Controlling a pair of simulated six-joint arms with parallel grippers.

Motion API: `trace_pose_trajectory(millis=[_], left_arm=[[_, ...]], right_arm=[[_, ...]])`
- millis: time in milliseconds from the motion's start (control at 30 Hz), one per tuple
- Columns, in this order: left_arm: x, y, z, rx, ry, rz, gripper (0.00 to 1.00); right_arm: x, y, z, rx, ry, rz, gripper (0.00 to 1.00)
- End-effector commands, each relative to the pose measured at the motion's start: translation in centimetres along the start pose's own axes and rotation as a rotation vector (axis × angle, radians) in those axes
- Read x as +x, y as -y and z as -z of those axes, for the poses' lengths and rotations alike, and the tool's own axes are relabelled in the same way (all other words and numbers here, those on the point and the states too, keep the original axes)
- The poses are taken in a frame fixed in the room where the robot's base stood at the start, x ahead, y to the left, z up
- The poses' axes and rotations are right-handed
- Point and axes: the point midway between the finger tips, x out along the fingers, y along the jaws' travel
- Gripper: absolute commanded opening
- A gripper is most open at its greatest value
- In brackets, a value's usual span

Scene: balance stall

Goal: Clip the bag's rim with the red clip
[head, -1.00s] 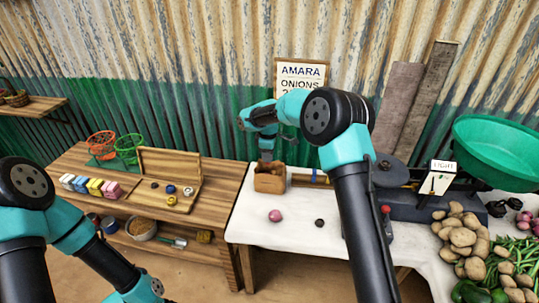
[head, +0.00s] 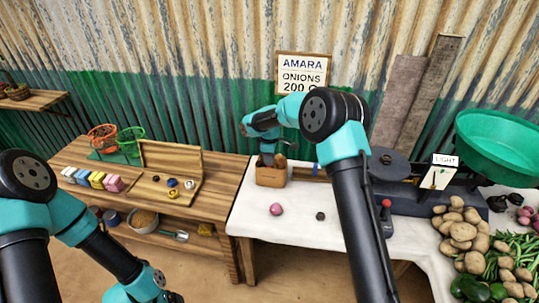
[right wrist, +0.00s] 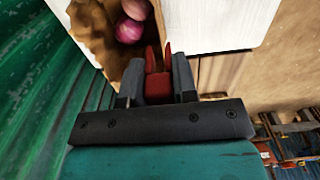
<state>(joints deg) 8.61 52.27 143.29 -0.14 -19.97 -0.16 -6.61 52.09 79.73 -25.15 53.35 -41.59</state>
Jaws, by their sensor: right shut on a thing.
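The brown paper bag (head: 271,178) stands upright at the back left of the white-topped table. The right wrist view shows its open top and crumpled rim (right wrist: 98,32), with pink onions (right wrist: 130,28) inside. My right gripper (right wrist: 158,80) is shut on the red clip (right wrist: 158,88). The clip's two prongs are spread and point at the bag's near rim, one on each side of its line; I cannot tell whether they touch it. In the head view the right gripper (head: 268,157) is just over the bag, and the clip is hidden. My left gripper is mostly cut off at the bottom edge.
A loose pink onion (head: 276,209) and a small dark object (head: 320,216) lie on the white table (head: 255,225). The scale (head: 415,200) and a potato heap (head: 462,232) are to the right. A wooden bench (head: 215,205) with blocks and a tray is left.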

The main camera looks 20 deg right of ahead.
Motion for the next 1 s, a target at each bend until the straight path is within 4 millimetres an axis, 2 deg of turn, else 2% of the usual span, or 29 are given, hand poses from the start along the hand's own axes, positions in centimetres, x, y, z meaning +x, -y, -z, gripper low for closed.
trace_pose_trajectory(millis=[700,1000], left_arm=[[0.0,0.0,0.0,0.000,0.000,0.000,0.86],[0.0,0.0,0.0,0.000,0.000,0.000,0.86]], right_arm=[[3.9,0.0,0.0,0.000,0.000,0.000,0.05],[4.6,0.0,0.0,0.000,0.000,0.000,0.05]])
